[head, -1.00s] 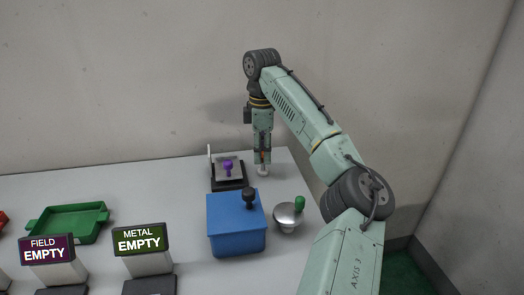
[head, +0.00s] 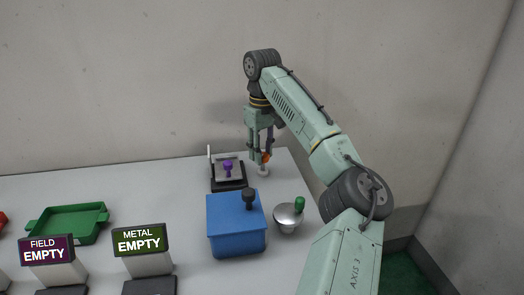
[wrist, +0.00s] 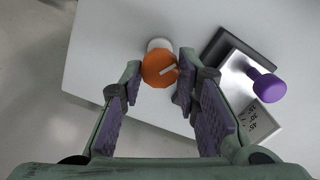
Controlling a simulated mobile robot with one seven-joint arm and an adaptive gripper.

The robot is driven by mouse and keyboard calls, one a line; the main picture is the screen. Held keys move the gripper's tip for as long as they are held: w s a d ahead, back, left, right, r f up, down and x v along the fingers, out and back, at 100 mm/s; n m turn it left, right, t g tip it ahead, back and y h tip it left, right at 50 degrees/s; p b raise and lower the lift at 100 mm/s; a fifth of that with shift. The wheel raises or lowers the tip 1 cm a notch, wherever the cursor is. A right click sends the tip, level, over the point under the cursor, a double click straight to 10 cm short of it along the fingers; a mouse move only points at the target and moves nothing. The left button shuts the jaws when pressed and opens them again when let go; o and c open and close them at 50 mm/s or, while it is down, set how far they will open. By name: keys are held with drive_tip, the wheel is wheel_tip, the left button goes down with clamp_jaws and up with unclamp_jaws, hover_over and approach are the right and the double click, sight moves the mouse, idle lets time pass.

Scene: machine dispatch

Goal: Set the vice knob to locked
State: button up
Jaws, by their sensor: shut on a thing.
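An orange round knob (wrist: 159,69) with a white pointer line sits on a pale round base (wrist: 160,44) near the table's far right corner. In the head view the knob (head: 266,158) is partly hidden by my fingers. My gripper (wrist: 158,72) points down from above with one finger on each side of the knob, shut on it. In the head view my gripper (head: 262,157) is at the back of the table. No lock marking that I can read shows near the knob.
A dark-based plate with a purple handle (wrist: 262,86) and angle marks stands close beside my gripper. A blue box (head: 236,226) with a black knob and a silver dome (head: 287,218) with a green handle stand nearer. A green tray (head: 67,223) lies left.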

sight(263, 154)
drive_tip(key=m, duration=0.6)
drive_tip(key=shift+d, duration=0.1)
drive_tip(key=m, duration=0.6)
idle(0.5)
drive_tip(key=o, duration=1.2)
drive_tip(key=shift+c, duration=0.2)
wheel_tip(263, 154, up, 12)
